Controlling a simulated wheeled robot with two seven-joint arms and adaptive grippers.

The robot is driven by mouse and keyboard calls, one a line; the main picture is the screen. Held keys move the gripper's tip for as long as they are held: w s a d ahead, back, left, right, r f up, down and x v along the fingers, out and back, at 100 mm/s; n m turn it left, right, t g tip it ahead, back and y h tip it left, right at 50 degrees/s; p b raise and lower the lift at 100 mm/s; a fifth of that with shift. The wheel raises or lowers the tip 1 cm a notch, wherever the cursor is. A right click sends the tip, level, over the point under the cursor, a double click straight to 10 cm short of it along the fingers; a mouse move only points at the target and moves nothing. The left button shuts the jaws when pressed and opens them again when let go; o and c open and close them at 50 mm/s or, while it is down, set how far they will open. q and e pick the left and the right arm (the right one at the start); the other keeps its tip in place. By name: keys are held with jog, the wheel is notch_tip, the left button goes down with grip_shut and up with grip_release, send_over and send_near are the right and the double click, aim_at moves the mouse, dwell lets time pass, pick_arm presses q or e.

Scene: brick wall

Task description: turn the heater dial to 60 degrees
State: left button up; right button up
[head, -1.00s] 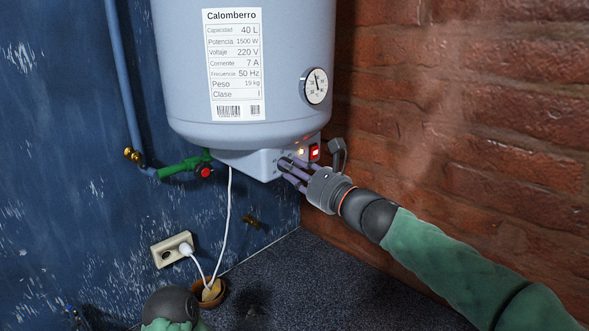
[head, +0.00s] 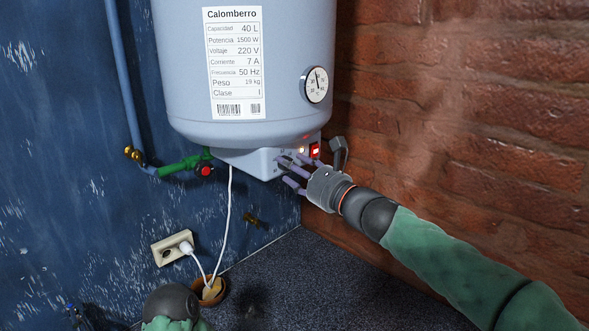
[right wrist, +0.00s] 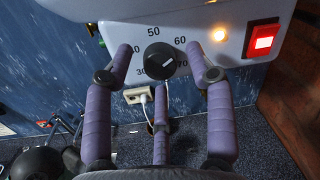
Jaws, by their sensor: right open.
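The heater dial (right wrist: 160,61) is a round black knob with a white mark, on the pale control panel under the heater. The numbers 30, 50, 60 and 70 show around it; the 40 is partly covered by a finger. The white mark lies on the knob's lower right part, but I cannot tell its exact reading. My right gripper (head: 289,168) is open, its purple fingers spread at the panel in the head view. In the right wrist view two fingers flank the dial and one is below it, with gaps showing. The head view hides the dial behind the fingers. My left gripper is not in view.
The white heater tank (head: 185,80) hangs above, with a round gauge (head: 316,85). A lit red switch (right wrist: 263,40) and a glowing lamp (right wrist: 219,34) sit right of the dial. A brick wall (head: 470,120) stands close on the right. A white cable (head: 229,215) hangs below.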

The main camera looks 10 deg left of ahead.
jog(key=v, duration=1.2)
jog(key=shift+f, duration=0.1)
